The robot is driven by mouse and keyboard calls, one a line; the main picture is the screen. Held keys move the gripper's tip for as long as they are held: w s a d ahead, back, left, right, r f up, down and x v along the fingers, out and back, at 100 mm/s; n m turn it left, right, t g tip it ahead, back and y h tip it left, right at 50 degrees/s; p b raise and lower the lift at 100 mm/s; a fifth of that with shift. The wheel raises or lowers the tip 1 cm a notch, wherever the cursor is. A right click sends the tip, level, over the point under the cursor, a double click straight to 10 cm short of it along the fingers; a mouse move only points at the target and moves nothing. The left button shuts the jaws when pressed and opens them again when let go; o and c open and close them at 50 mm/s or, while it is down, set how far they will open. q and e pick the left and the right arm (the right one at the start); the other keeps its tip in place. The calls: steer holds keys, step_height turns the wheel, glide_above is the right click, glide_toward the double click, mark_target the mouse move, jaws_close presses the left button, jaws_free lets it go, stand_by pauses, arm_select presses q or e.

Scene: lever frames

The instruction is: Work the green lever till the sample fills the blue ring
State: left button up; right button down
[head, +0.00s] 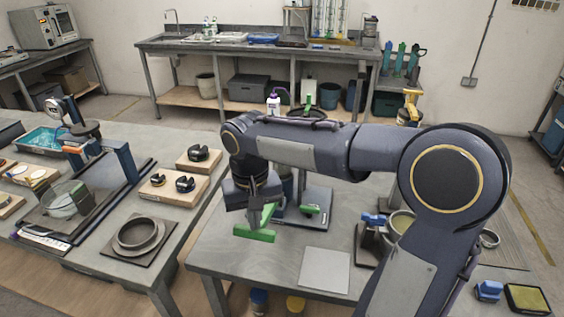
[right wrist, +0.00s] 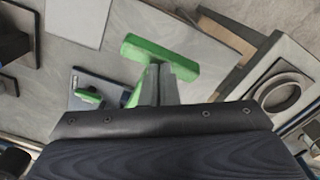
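The green lever (head: 254,235) has a T-shaped handle, a crossbar on a short stem, and stands out over the near table. It also shows in the right wrist view (right wrist: 160,57). My right gripper (head: 264,200) is at the stem just behind the crossbar. In the right wrist view its fingers (right wrist: 157,80) are close together and appear shut on the lever. The lever's foot is partly hidden by my arm. A dark base plate with a small green block (head: 309,209) lies behind it. I cannot make out a blue ring or the sample. My left gripper is out of view.
A blue-topped dark stand (head: 372,220) and a bowl (head: 401,222) are right of the lever, partly behind my arm. A flat grey plate (head: 325,270) lies in front. The left table holds a round grey ring (head: 138,235) on a plate and a blue upright frame (head: 120,160).

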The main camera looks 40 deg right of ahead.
mark_target(255, 237)
steer(key=shift+s+a+f+b, duration=0.15)
steer(key=shift+f+b, duration=0.8)
steer(key=shift+f, duration=0.5)
steer(key=shift+s+a+f+b, duration=0.1)
steer(key=shift+f+b, duration=0.8)
steer(key=shift+f, duration=0.5)
steer(key=shift+r, duration=0.15)
step_height(255, 237, up, 14)
steer(key=w+d+p, duration=0.1)
steer(key=p, duration=1.2)
steer(key=shift+w+d+r+p, duration=0.15)
steer(key=shift+d+r+p, duration=0.1)
steer(key=shift+p, duration=0.05)
